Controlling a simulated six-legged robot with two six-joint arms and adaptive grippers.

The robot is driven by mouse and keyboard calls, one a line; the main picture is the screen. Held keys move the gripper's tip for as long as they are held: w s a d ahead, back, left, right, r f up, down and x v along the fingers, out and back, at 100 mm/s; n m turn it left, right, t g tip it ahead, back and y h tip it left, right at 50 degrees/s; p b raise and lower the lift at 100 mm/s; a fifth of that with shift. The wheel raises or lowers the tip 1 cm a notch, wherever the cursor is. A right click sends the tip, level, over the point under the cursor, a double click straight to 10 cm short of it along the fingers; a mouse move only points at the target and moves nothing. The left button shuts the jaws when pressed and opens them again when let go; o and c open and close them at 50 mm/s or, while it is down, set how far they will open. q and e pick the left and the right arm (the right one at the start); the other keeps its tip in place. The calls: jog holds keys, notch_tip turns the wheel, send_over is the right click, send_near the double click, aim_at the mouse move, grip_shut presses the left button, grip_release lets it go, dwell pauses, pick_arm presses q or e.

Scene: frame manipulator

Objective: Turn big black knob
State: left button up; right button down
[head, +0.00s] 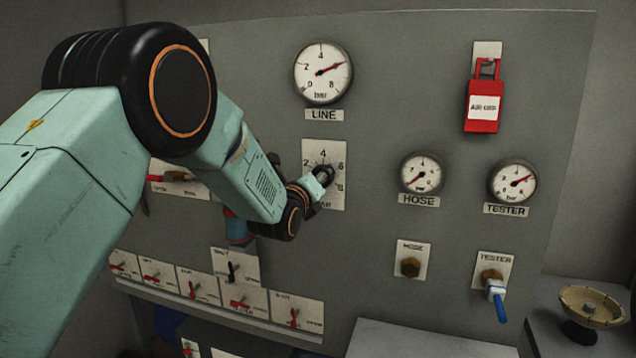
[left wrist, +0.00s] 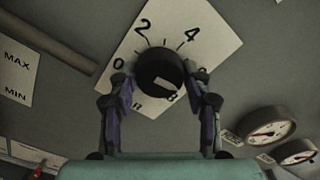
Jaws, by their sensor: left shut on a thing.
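The big black knob (left wrist: 158,72) sits on a white plate (left wrist: 190,25) with a printed number scale, tilted in the left wrist view. In the head view the plate (head: 336,150) is below the LINE gauge, and my gripper mostly hides the knob. My left gripper (left wrist: 160,90) is shut on the knob, one finger on each side. In the head view the left gripper (head: 322,178) reaches the panel from the left. My right gripper is not in view.
The LINE gauge (head: 323,72), HOSE gauge (head: 421,172) and TESTER gauge (head: 512,181) are on the grey panel. A red AIR OFF lock tag (head: 482,105) hangs upper right. Several red-handled switches (head: 240,300) line the lower left. A blue-handled fitting (head: 497,292) projects lower right.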

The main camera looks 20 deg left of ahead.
pick_arm(q)
jog(key=shift+r+m, duration=0.35)
jog(key=shift+m, duration=0.35)
jog(key=shift+w+r, duration=0.1)
jog(key=o, duration=1.1)
jog(key=shift+a+f, duration=0.1)
jog(key=shift+f, duration=0.15)
jog(key=shift+o, duration=0.2)
jog(key=s, duration=1.2)
jog(key=shift+a, duration=0.15)
